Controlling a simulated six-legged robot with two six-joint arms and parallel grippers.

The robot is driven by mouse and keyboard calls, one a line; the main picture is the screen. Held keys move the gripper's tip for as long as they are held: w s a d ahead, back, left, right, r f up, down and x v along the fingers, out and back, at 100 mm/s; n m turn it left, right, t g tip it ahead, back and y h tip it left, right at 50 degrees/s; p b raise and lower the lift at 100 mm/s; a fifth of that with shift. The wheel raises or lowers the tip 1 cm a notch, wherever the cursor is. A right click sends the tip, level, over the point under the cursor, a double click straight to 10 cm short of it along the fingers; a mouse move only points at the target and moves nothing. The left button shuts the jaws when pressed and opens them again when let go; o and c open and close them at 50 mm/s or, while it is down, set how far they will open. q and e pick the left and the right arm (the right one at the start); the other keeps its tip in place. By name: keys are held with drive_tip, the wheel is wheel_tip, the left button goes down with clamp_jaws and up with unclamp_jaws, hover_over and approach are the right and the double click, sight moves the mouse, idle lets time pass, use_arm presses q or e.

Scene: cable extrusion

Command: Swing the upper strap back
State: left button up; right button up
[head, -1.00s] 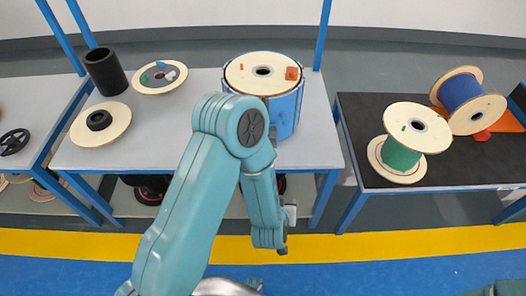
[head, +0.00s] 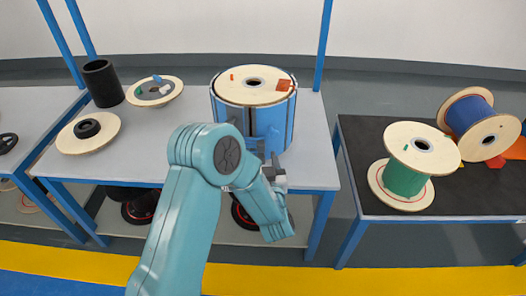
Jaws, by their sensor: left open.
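A large drum with a pale wooden top flange (head: 235,88) stands on the grey table, with a blue wrap (head: 290,120) around its side. The upper strap cannot be told apart clearly from this wrap. My left arm reaches up in front of the drum and covers part of its lower front. My left gripper (head: 275,172) is open at the table's front edge, just in front of the drum's lower part. Its fingers are small and partly hidden, and I see nothing held. My right gripper is not in view.
The grey table (head: 318,165) also bears a black cylinder (head: 103,84) and flat wooden discs (head: 88,143) at left. A dark table (head: 360,150) at right carries a green spool (head: 404,178) and a blue spool (head: 468,115). A blue post (head: 325,45) stands behind the drum.

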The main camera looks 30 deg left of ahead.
sight(262, 149)
use_arm(q)
drive_tip(key=shift+x, duration=2.25)
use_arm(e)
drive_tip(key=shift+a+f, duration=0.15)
use_arm(q)
clamp_jaws()
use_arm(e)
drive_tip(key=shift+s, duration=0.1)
use_arm(q)
drive_tip(key=shift+f, duration=0.1)
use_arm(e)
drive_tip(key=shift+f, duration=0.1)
